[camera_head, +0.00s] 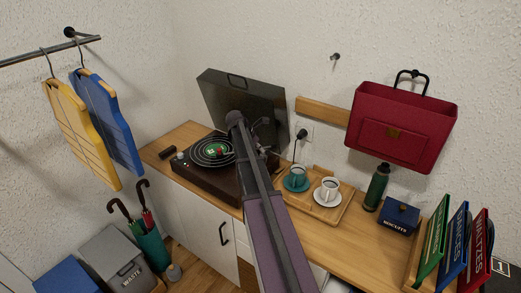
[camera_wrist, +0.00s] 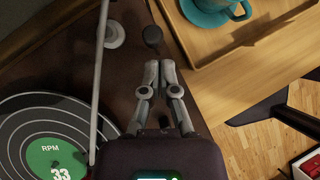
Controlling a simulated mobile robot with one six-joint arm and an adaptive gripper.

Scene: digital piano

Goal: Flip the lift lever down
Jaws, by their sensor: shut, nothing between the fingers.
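The turntable (camera_head: 200,181) stands on the wooden counter with its dark lid (camera_head: 245,100) raised. In the wrist view its record (camera_wrist: 25,125) has a green label reading 33. The pale tonearm (camera_wrist: 101,70) runs along the record's right side. A small dark rounded tip on a thin stem, apparently the lift lever (camera_wrist: 152,37), is just beyond my fingertips, with a small gap showing. Whether it is up or down is hard to tell from above. My gripper (camera_wrist: 160,66) is shut and empty over the turntable's right side. In the head view my arm hides the lever.
A wooden tray (camera_head: 318,209) with a teal cup (camera_head: 297,174) and a white cup (camera_head: 329,188) is right of the turntable. A green bottle (camera_head: 376,187) and blue box (camera_head: 400,217) stand farther right. The raised lid bounds the back.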

